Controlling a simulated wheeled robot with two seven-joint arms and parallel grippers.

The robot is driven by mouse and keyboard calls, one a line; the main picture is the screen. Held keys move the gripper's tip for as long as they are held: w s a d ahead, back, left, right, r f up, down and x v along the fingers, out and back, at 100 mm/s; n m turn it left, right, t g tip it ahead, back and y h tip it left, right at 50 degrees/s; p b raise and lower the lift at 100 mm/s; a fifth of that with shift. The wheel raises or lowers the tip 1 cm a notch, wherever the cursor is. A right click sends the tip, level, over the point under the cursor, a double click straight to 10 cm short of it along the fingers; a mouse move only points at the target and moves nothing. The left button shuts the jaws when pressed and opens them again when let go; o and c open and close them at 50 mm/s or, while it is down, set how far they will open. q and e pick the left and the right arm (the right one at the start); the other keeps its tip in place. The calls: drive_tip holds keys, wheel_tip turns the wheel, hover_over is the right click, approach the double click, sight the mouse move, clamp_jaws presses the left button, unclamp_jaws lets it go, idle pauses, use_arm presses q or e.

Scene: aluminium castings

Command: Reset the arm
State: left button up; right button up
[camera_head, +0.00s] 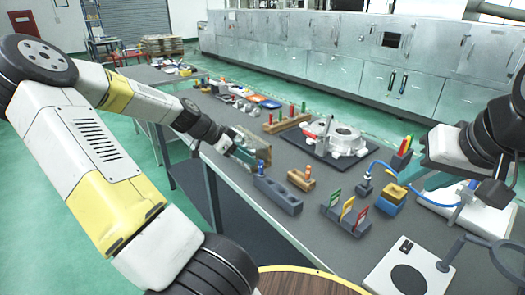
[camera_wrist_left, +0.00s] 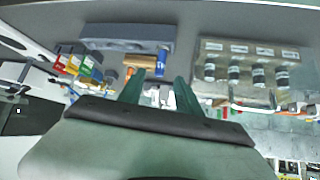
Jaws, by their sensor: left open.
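My left arm comes in from the left, and its gripper (camera_head: 240,153) hangs over the near edge of the grey table (camera_head: 232,182). In the left wrist view its two green fingers (camera_wrist_left: 158,92) stand apart with nothing seen clamped between them. A blue-handled tool and a wooden block (camera_wrist_left: 140,61) show beyond the fingertips. A clear box with several dark cylinders (camera_wrist_left: 240,72) is right of the fingers there. My right arm comes in from the right; its teal gripper (camera_head: 412,177) is over the right part of the table, and its jaws are too unclear to judge.
A pale aluminium casting (camera_head: 343,139) sits on a dark plate mid-table. A grey block with holes (camera_head: 278,194), a holder with coloured tags (camera_head: 345,213) and a yellow-and-blue block (camera_head: 391,198) stand near the front edge. Metal cabinets (camera_head: 330,55) line the back. Bare tabletop lies between these.

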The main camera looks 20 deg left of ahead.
use_arm(q)
drive_tip(key=s+d+r+n+g+y, duration=0.2)
drive_tip(key=s+d+g+y, duration=0.2)
drive_tip(key=s+d, duration=0.4)
drive_tip(key=s+d+r+n+t, duration=0.2)
drive_tip(key=s+d+r+n, duration=0.1)
drive_tip(key=s+r, duration=0.4)
drive_tip(key=s+d+r+n+t, duration=0.2)
drive_tip(key=s+d+r+n, duration=0.1)
drive_tip(key=s+r, duration=0.5)
drive_tip(key=shift+s+r+n+y, duration=0.15)
drive_tip(key=shift+r+n+y, duration=0.2)
drive_tip(key=shift+n, duration=0.25)
